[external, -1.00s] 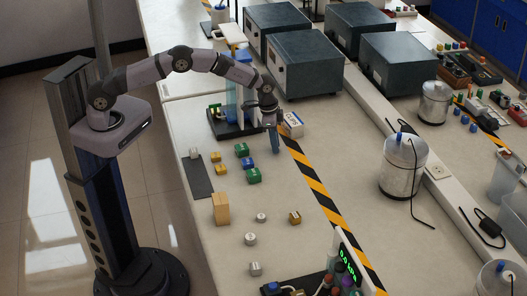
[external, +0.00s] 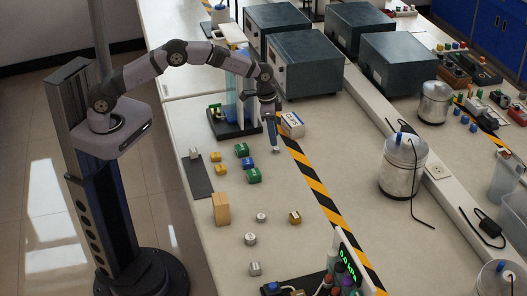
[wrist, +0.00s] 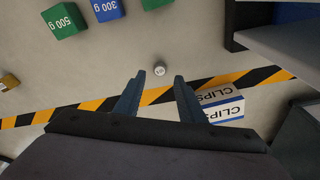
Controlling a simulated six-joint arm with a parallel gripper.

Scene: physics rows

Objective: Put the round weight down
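The small round grey weight (wrist: 159,69) stands upright on the bench just past my fingertips, in line with the gap between them in the wrist view. In the external view it shows as a small pale spot (external: 276,150) at the lower end of my fingers, beside the striped tape. My gripper (wrist: 159,77) is open, its two blue fingers apart with nothing between them. In the external view my gripper (external: 272,140) points down over the bench, just above the weight.
A CLIPS box (external: 291,124) lies right beside my fingers. Green blocks (external: 253,175) and a blue block (external: 247,162) stand to the left. Other round weights (external: 250,238), a wooden block (external: 221,208) and a dark stand (external: 234,127) are around.

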